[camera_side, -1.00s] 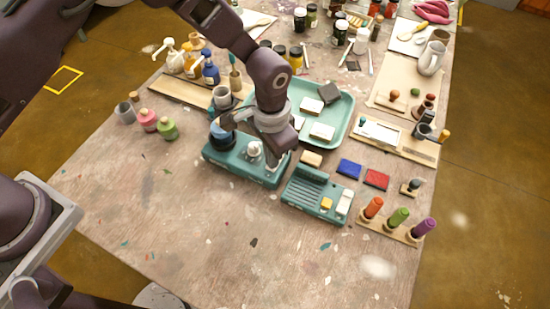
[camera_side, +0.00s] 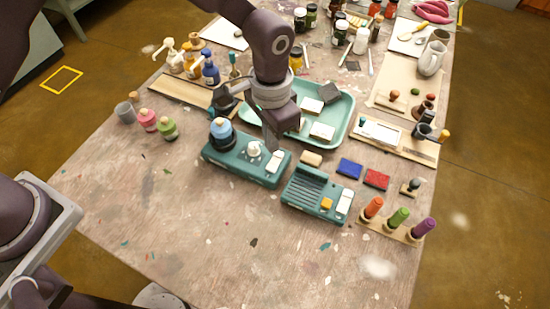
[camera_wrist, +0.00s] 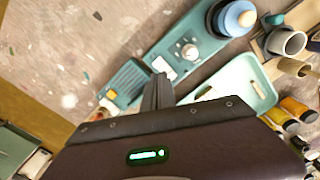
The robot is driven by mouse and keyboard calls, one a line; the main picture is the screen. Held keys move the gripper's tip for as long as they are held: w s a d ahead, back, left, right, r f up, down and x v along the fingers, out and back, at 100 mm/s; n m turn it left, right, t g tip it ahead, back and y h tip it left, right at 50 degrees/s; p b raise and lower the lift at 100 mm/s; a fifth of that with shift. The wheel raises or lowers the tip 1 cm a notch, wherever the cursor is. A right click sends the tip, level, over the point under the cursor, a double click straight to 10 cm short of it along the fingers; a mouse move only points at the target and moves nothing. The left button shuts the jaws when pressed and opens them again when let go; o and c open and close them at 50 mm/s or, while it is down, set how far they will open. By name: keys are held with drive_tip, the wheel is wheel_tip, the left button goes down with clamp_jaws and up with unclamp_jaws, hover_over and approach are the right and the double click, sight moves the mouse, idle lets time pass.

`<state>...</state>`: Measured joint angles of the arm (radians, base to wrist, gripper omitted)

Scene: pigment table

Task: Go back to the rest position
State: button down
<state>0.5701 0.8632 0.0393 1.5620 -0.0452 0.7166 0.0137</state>
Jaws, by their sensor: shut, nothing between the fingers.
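My gripper (camera_side: 271,138) is shut and empty. In the side view it points down above the right part of the teal device with the white knob (camera_side: 254,149), near the front edge of the teal tray (camera_side: 349,118). In the wrist view my closed fingers (camera_wrist: 158,92) point toward the same teal device (camera_wrist: 168,47), with its white knob and white switch in sight. A gap seems to lie between fingertips and device, but its height is hard to tell.
A blue-topped round piece (camera_side: 221,130) sits on the device's left end. A ridged teal unit (camera_side: 306,192) stands to the right, near blue (camera_side: 349,168) and red pads (camera_side: 376,179). Pump bottles (camera_side: 210,68) stand behind left. The table's front is bare.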

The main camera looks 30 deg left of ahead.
drive_tip(key=shift+r, duration=0.2)
drive_tip(key=shift+r, duration=0.1)
drive_tip(key=s+a+r+n+t+h, duration=0.1)
drive_tip(key=s+a+r+n, duration=0.15)
drive_tip(key=a+r, duration=0.65)
drive_tip(key=s+a+r+n+t, duration=0.15)
drive_tip(key=s+a+r, duration=0.35)
drive_tip(key=r, duration=0.8)
drive_tip(key=s+a+r+n+t, duration=0.1)
drive_tip(key=s+a, duration=0.3)
drive_tip(key=s, duration=0.3)
drive_tip(key=s+a+n+t+y, duration=0.1)
drive_tip(key=s+a+t, duration=0.1)
drive_tip(key=s+a, duration=0.3)
drive_tip(key=shift+s+r, duration=0.35)
drive_tip(key=shift+s, duration=0.85)
